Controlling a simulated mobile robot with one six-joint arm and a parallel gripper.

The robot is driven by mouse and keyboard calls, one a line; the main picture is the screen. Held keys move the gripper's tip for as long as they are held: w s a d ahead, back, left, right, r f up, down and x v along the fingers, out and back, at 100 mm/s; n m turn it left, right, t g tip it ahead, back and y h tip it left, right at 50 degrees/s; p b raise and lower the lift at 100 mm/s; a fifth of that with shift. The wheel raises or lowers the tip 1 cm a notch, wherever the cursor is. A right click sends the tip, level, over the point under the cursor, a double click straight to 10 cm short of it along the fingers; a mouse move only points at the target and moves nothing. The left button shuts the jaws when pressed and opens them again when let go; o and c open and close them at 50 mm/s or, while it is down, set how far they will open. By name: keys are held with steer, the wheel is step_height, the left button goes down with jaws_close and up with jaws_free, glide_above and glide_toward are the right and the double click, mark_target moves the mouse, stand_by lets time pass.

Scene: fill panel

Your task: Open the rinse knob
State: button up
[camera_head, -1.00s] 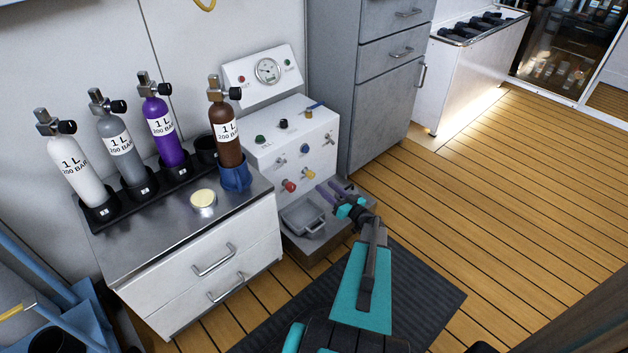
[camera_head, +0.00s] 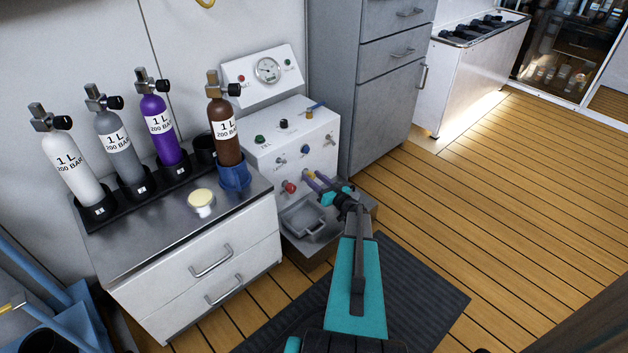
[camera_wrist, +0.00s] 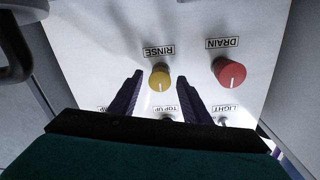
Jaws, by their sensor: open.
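The rinse knob (camera_wrist: 160,77) is yellow with a white line, on the white panel under the upside-down label RINSE in the wrist view. My gripper (camera_wrist: 159,88) is open, with one purple finger on each side of the knob. I cannot tell whether the fingers touch it. In the head view my gripper (camera_head: 316,179) is at the panel front (camera_head: 290,150), and its fingers mostly hide the yellow knob. The red drain knob (camera_wrist: 229,73) is to the right in the wrist view; it shows left of my gripper in the head view (camera_head: 289,187).
A grey basin (camera_head: 303,222) sits below the knobs. A steel-topped cabinet (camera_head: 150,230) with several gas bottles stands left of the panel. A grey drawer cabinet (camera_head: 385,90) stands at the right. The wooden floor (camera_head: 500,210) to the right is clear.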

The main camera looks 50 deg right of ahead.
steer(key=c, duration=0.8)
steer(key=shift+s+a, duration=0.1)
steer(key=shift+a, duration=0.2)
steer(key=shift+c, duration=1.1)
steer(key=shift+d, duration=0.15)
